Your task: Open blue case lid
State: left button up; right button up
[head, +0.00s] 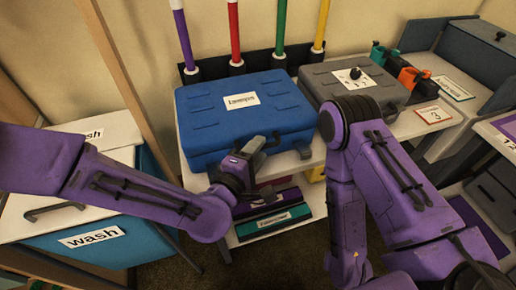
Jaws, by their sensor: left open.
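The blue case (205,126) lies on a light shelf top in the middle of the head view. Its lid is down, and a white label is on top. My left gripper (268,143) is open at the case's front, right of its middle. Its fingers are close to the front edge; I cannot tell whether they touch it. The gripper and my left arm hide part of the case's front, including any latch or handle there. My right arm shows at the right, but its gripper is out of view.
A grey case (318,84) stands close on the right, partly behind my right arm. Several coloured poles stand in a black rack (208,66) behind the blue case. A wash bin (105,240) is at the left. Labelled boxes (268,222) lie on the lower shelf.

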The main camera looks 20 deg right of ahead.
pick_arm(q)
jog(key=shift+w+d, duration=0.25)
jog(key=shift+w, duration=0.1)
jog(key=shift+f, duration=0.1)
grip_shut()
